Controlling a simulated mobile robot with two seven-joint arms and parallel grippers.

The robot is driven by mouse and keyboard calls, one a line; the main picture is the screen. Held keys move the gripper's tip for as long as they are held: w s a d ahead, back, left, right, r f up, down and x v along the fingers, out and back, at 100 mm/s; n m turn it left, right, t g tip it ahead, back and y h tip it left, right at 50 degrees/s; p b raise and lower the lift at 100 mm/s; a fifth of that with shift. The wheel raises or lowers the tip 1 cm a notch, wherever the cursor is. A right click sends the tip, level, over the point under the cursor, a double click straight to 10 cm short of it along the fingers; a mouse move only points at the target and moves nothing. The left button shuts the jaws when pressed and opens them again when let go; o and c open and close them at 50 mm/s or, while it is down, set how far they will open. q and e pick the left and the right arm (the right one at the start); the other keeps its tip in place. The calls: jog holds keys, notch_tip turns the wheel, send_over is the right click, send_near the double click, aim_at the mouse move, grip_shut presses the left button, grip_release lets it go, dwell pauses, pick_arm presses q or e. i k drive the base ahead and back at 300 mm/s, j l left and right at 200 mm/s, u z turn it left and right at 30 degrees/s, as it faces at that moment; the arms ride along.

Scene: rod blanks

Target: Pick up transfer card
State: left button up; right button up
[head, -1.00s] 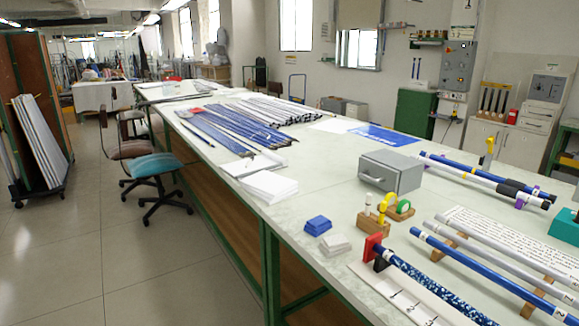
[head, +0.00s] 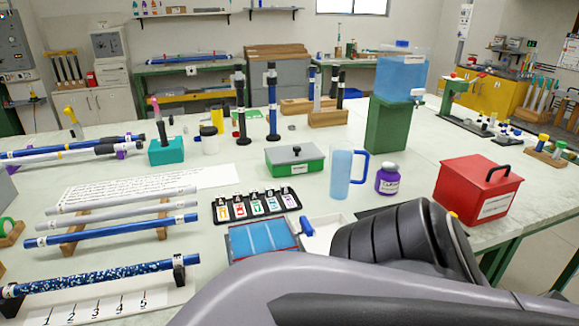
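I cannot tell for certain which item is the transfer card. A black rack (head: 235,212) in the middle of the table holds several small white cards with coloured marks. A long white sheet with lines of writing (head: 135,186) lies flat behind the rods. A white board numbered 1 to 5 (head: 105,306) lies under a speckled blue rod (head: 105,275) at the front left. A grey and black link of my own arm fills the bottom right and hides part of the table. Neither gripper shows.
A blue pad in a tray (head: 262,241), a blue-handled roller (head: 306,228), a clear blue jug (head: 347,172), a purple jar (head: 387,179), a green lidded box (head: 296,158) and a red box (head: 476,190) stand around the rack. A water tank (head: 402,72) stands behind.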

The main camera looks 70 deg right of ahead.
aim_at(270, 194)
jog(key=z, duration=2.05)
